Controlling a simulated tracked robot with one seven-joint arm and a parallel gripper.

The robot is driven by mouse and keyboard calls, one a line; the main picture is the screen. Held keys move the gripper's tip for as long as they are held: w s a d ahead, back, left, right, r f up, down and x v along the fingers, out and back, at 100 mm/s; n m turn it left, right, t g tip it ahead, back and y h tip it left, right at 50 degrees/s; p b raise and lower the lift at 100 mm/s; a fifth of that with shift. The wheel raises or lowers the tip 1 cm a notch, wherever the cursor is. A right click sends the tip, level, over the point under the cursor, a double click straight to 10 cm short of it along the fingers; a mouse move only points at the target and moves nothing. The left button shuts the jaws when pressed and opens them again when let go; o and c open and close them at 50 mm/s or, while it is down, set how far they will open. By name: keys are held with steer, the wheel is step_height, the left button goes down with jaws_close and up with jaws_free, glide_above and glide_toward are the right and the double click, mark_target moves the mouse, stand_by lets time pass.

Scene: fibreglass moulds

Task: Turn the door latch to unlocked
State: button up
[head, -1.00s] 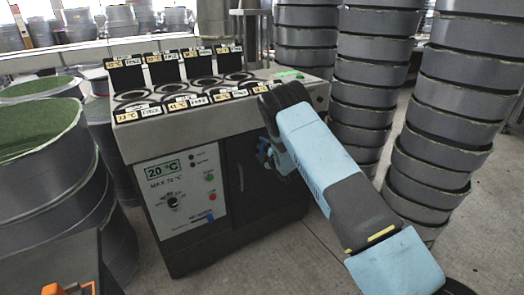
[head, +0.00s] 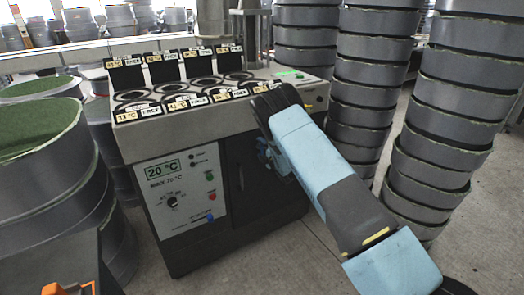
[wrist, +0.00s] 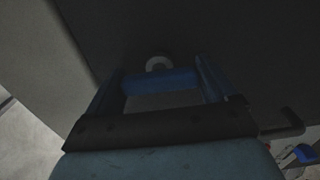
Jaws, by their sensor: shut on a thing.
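The dark door (head: 238,180) is on the front of the grey heated cabinet, right of its white control panel. My gripper (head: 265,153) is at the right part of this door, partly hidden behind my arm. In the wrist view, my gripper (wrist: 155,92) has its two blue fingers at either side of a blue bar, which appears to be the door latch (wrist: 161,79). A pale grey round piece (wrist: 158,63) sits just beyond the bar, against the dark door. The gripper is shut on the latch. The view is dim, and the latch's exact angle is hard to tell.
The control panel (head: 180,190) reads 20 °C. Labelled round wells fill the cabinet top (head: 300,87). Stacks of grey moulds (head: 440,120) stand close at the right, and green-topped drums (head: 45,170) at the left. Floor is clear in front of the cabinet.

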steer(key=o, duration=0.8)
steer(key=shift+s+a+f, duration=0.15)
steer(key=shift+a+f, duration=0.1)
steer(key=shift+f, duration=0.05)
steer(key=shift+c, duration=0.2)
steer(key=shift+o, duration=0.4)
steer(key=shift+d+r, duration=0.1)
steer(key=shift+d, duration=0.05)
steer(key=v, duration=1.3)
steer(key=shift+s+d, duration=0.2)
steer(key=shift+d, duration=0.05)
